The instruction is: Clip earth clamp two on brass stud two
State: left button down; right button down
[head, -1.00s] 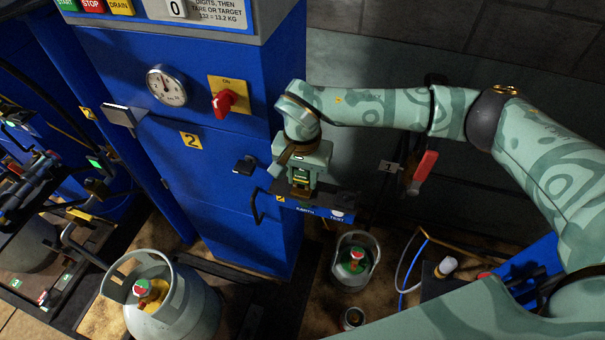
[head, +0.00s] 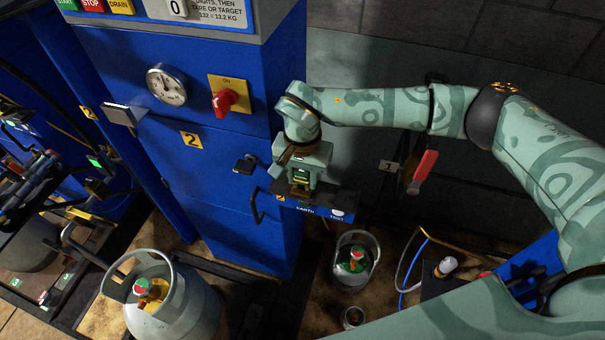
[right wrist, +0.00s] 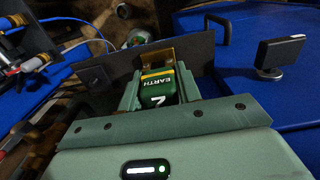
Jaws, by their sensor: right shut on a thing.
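Earth clamp two is a green block with a yellow band, marked EARTH and 2; it shows in the right wrist view (right wrist: 158,88) and small in the head view (head: 300,176). My right gripper (head: 300,184) is shut on it, with a finger on each side. The clamp's front end meets a brass-coloured piece (right wrist: 161,56) on a dark plate in the right wrist view. I cannot tell whether the clamp grips brass stud two, as the stud itself is hidden. The dark bracket with a blue EARTH TEST label (head: 318,210) is just below the gripper. My left gripper is not clearly in view.
The blue scale column (head: 225,170) stands left of the gripper, with a red switch (head: 224,101) and a yellow 2 plate (head: 191,140). Grey gas cylinders stand below, one at front left (head: 185,300) and one under the bracket (head: 355,262). A red-handled lever (head: 424,166) is at right.

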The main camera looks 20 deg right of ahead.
jog(key=shift+f, duration=0.35)
jog(key=c, duration=0.9)
grip_release()
notch_tip(320, 180, up, 16)
jog(key=shift+r+p, duration=0.15)
jog(key=shift+p, duration=0.3)
